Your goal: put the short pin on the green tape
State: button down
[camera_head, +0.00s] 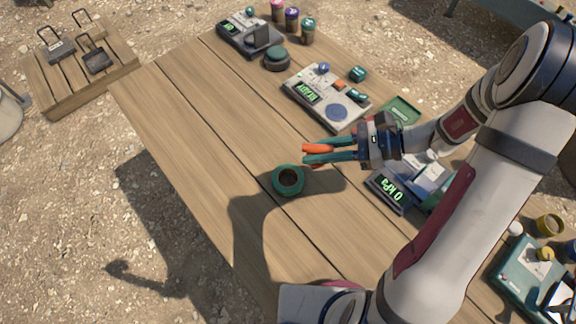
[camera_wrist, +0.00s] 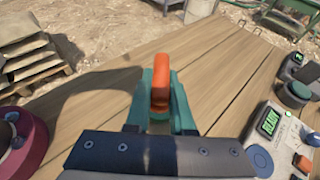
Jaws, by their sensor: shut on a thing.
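My gripper (camera_head: 318,152), with teal fingers, is shut on the short pin (camera_head: 316,148), an orange piece that lies between the fingertips. In the wrist view the pin (camera_wrist: 160,88) stands out between the two fingers. The gripper holds it above the wooden table, pointing left in the head view. The green tape (camera_head: 288,180) is a dark green roll lying flat on the table, with a brown inner core. It shows just below and left of the fingertips, apart from the pin. I do not make out the tape in the wrist view.
A grey panel device with a green READY display (camera_head: 307,93) lies behind the gripper. A round dark green-topped puck (camera_head: 277,58) and a scale (camera_head: 240,37) lie farther back. A pressure device (camera_head: 391,188) is under my arm. The left table area is clear.

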jog(key=shift+w+a+f, duration=0.15)
jog(key=shift+a+f, duration=0.8)
jog(key=shift+f, duration=0.3)
jog(key=shift+w+a+f, duration=0.2)
jog(key=shift+a+f, duration=0.75)
jog(key=shift+f, duration=0.3)
jog(key=shift+w+a+f, duration=0.15)
jog(key=shift+a+f, duration=0.8)
jog(key=shift+f, duration=0.3)
jog(key=shift+f, duration=0.15)
jog(key=c, duration=0.8)
grip_release()
